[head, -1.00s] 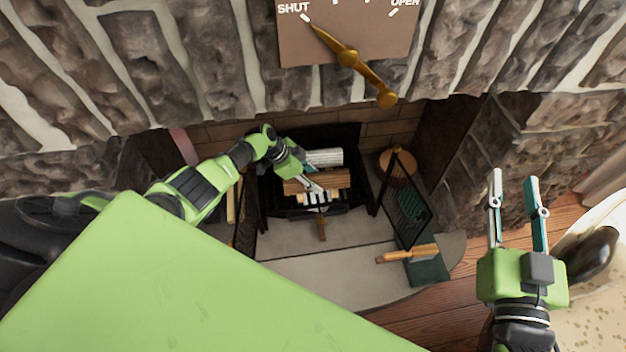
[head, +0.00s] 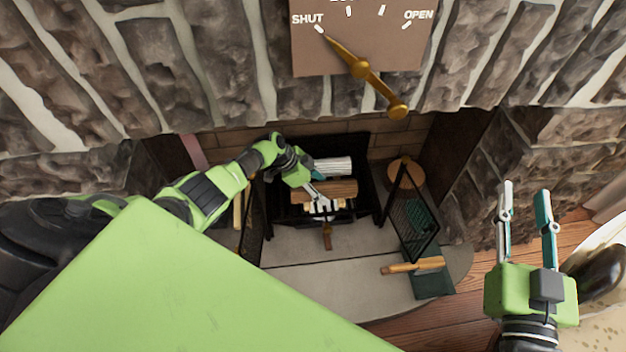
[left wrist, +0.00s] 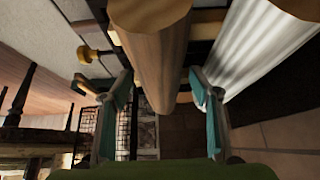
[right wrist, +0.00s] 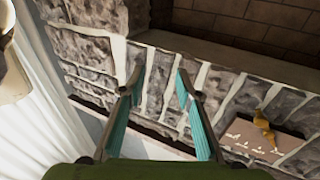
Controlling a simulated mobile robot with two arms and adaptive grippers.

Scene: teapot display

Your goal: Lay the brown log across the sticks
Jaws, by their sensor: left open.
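The brown log (head: 338,187) lies in the fireplace, in front of a white log (head: 335,166). Pale sticks (head: 345,205) show at its front side, partly hidden by my left gripper. My left gripper (head: 318,200) is open at the brown log. In the left wrist view the brown log (left wrist: 160,55) runs between the open fingers (left wrist: 162,80), with gaps visible beside it, and the white log (left wrist: 262,45) is outside the right finger. My right gripper (head: 524,190) is open and empty, far right of the fireplace; its spread fingers (right wrist: 159,77) also show in the right wrist view.
Black mesh screens (head: 410,212) flank the grate. A wooden-handled tool (head: 412,266) lies on the hearth (head: 340,278) at right. A stone wall surrounds the opening, with a brown SHUT/OPEN dial plate (head: 325,55) above. The hearth's middle is mostly clear.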

